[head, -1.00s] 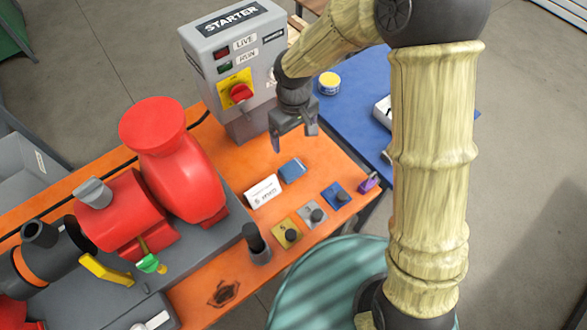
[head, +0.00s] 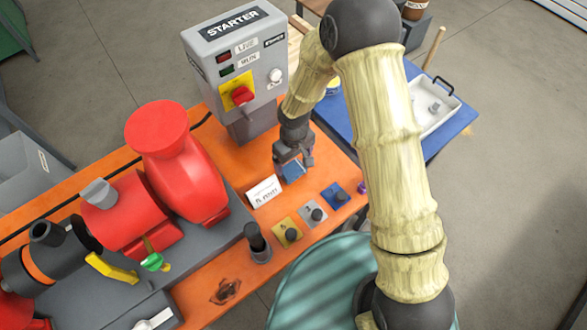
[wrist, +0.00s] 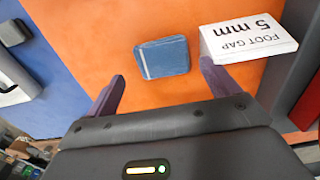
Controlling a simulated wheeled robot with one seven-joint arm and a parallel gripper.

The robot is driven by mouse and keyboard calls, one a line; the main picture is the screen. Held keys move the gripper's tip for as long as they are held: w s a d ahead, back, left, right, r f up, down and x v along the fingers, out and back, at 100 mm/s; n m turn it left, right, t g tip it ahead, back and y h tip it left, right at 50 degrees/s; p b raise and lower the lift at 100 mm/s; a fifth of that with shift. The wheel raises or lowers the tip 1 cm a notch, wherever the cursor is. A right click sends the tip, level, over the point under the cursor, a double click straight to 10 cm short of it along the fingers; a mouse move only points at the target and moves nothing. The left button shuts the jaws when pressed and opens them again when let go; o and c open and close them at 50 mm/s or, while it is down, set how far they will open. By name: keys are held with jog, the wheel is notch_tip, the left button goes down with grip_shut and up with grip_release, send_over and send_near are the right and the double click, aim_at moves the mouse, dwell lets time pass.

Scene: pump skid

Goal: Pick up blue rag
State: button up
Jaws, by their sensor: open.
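The blue rag (head: 294,170) is a small folded square lying flat on the orange bench top. In the wrist view the rag (wrist: 162,58) lies ahead of and between my two fingers, with orange surface around it. My gripper (head: 293,160) is open and empty, just above the rag in the head view and partly covering it. In the wrist view my gripper's fingers (wrist: 158,82) stand apart and do not touch the rag.
A white "FOOT GAP 5 mm" card (wrist: 248,40) stands close beside the rag, near one finger. The grey starter box (head: 238,65) rises behind. Yellow, grey and blue plates with knobs (head: 335,195) sit in front. The red pump (head: 178,160) is at left.

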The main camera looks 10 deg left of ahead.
aim_at(294, 168)
jog(key=shift+f, duration=0.15)
jog(key=shift+w+f+p, duration=0.1)
jog(key=shift+f+p, duration=0.95)
jog(key=shift+f, duration=1.45)
jog(key=c, duration=0.8)
